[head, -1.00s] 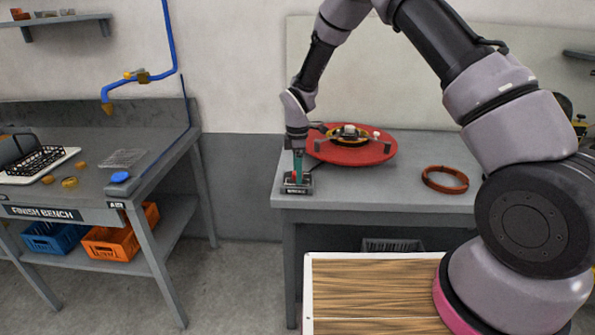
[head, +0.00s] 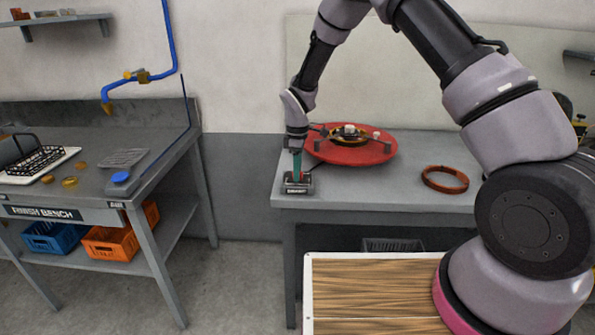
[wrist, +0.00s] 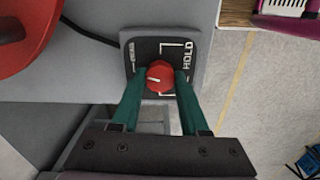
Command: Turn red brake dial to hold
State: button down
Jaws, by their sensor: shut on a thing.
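The red brake dial (wrist: 159,76) sits on a dark plate (wrist: 145,49) on a grey box, with HOLD printed at the right and another, less readable label at the left. The dial's white mark points left in the wrist view, away from HOLD. My gripper (wrist: 160,80) has its teal fingers on both sides of the dial and is shut on it. In the head view my gripper (head: 297,165) points straight down onto the brake box (head: 298,188), at the table's front left corner. The dial is mostly hidden there.
A red reel (head: 350,150) stands on the table (head: 400,190) just behind and right of my gripper. A copper-coloured ring (head: 445,179) lies farther right. A dark cable (wrist: 92,33) runs from the box. The finish bench (head: 90,190) stands apart at the left.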

jog(key=m, duration=1.1)
jog(key=shift+m, duration=1.9)
jog(key=shift+c, duration=2.1)
grip_release()
jog(key=shift+r, duration=0.1)
notch_tip(320, 180, up, 11)
